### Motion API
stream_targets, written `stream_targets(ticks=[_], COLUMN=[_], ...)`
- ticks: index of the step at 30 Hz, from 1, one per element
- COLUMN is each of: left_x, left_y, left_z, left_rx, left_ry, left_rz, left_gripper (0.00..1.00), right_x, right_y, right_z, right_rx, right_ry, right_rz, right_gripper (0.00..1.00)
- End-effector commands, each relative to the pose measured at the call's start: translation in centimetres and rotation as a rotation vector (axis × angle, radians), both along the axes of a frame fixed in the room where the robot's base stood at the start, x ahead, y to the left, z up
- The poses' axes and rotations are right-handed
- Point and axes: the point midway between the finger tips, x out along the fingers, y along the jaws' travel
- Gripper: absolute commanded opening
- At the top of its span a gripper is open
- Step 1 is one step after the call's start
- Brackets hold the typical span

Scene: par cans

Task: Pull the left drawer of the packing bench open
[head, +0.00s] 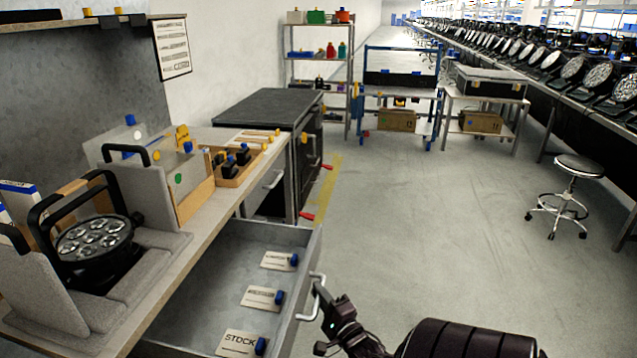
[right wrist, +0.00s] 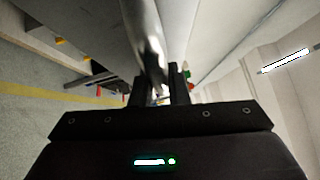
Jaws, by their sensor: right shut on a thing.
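The left drawer (head: 300,275) of the packing bench (head: 205,240) stands pulled out, its inside showing. In it lie several labelled cards with blue pieces, one reading STOCK (head: 240,343). A pale bar handle (head: 317,298) is on its front. My right gripper (head: 322,305) is at this handle, shut on it. In the right wrist view the handle (right wrist: 150,45) runs between the two fingers (right wrist: 160,88). My left gripper is not in view.
On the bench top are a par can (head: 95,240) in grey foam and a wooden tray (head: 240,170). A second drawer handle (head: 273,180) is farther along. A dark cabinet (head: 262,108) stands beyond. The floor to the right is clear up to a stool (head: 578,168).

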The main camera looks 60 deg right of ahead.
Motion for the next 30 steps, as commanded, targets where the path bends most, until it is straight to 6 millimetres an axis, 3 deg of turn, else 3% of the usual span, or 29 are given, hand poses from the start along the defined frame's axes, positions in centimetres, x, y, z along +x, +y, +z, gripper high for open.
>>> stream_targets(ticks=[1, 2, 6, 17, 30], left_x=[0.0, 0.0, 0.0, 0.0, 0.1], left_y=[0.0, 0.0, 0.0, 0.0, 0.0], left_z=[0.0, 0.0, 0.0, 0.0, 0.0], left_rx=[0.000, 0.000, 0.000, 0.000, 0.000], left_ry=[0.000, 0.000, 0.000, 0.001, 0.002], left_rz=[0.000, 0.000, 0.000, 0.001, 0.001], left_gripper=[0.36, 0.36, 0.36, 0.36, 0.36], right_x=[0.0, 0.0, 0.0, -0.5, -6.5], right_y=[0.0, 0.0, 0.0, 0.2, 2.8], right_z=[-0.1, -0.1, -0.1, -0.2, -1.1], right_rx=[0.002, 0.002, 0.001, 0.002, 0.001], right_ry=[0.001, 0.001, 0.002, 0.002, 0.003], right_rz=[0.000, 0.000, 0.000, 0.000, -0.001], right_gripper=[0.00, 0.17, 0.35, 0.36, 0.36])
